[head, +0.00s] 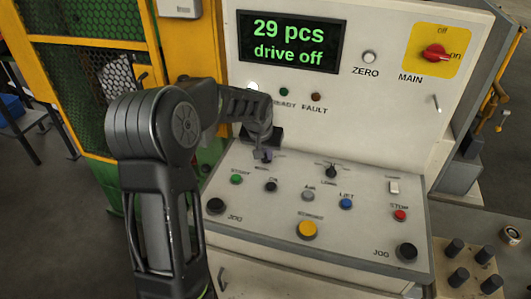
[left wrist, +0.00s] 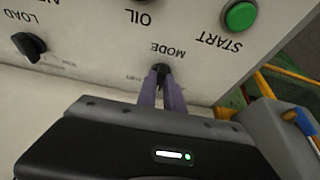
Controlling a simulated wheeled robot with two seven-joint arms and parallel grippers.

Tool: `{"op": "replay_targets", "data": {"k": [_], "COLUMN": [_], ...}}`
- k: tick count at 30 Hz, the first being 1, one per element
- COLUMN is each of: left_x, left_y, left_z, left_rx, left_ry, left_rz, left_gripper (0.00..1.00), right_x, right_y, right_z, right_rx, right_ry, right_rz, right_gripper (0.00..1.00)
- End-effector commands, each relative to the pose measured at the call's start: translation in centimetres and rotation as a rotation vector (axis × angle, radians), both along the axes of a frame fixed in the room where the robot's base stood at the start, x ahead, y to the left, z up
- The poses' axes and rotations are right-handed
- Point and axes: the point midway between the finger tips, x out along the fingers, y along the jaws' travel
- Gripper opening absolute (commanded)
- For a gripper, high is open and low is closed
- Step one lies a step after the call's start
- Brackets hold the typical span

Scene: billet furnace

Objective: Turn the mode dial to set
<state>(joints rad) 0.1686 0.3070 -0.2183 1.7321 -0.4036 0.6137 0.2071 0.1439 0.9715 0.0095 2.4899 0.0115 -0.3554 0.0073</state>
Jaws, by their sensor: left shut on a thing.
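The mode dial (left wrist: 160,69) is a small black knob on the sloping panel, with the label MODE beside it in the left wrist view. My left gripper (head: 266,156) reaches down to it from above, and its two purple fingers (left wrist: 162,85) are shut on the knob. The fingers and gripper body hide much of the dial and its position marks, so I cannot tell which way it points. In the head view the dial is almost wholly hidden behind the gripper. My right gripper is not in view.
The green START button (head: 236,179), black OIL button (head: 271,186) and LOAD dial (head: 331,171) are close by. Lower are the yellow button (head: 308,230), blue LIFT button (head: 346,203) and red STOP button (head: 400,215). The display (head: 288,41) reads "29 pcs drive off".

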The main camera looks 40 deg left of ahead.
Motion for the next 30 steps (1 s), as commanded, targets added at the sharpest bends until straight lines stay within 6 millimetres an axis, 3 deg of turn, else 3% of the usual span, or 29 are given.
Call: {"op": "replay_targets", "data": {"k": [8,21,30], "left_x": [0.1,0.4,0.6], "left_y": [-0.2,-0.5,-0.6], "left_z": [-0.3,-0.3,-0.1], "left_rx": [0.001,0.002,0.001], "left_ry": [-0.002,-0.002,-0.002], "left_rz": [0.116,0.472,0.684], "left_gripper": [0.00,0.00,0.00], "right_x": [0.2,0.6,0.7], "right_y": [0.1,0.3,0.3], "right_z": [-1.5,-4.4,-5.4], "right_rx": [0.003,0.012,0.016], "right_ry": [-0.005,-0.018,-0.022], "right_rz": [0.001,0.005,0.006], "right_gripper": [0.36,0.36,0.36]}}
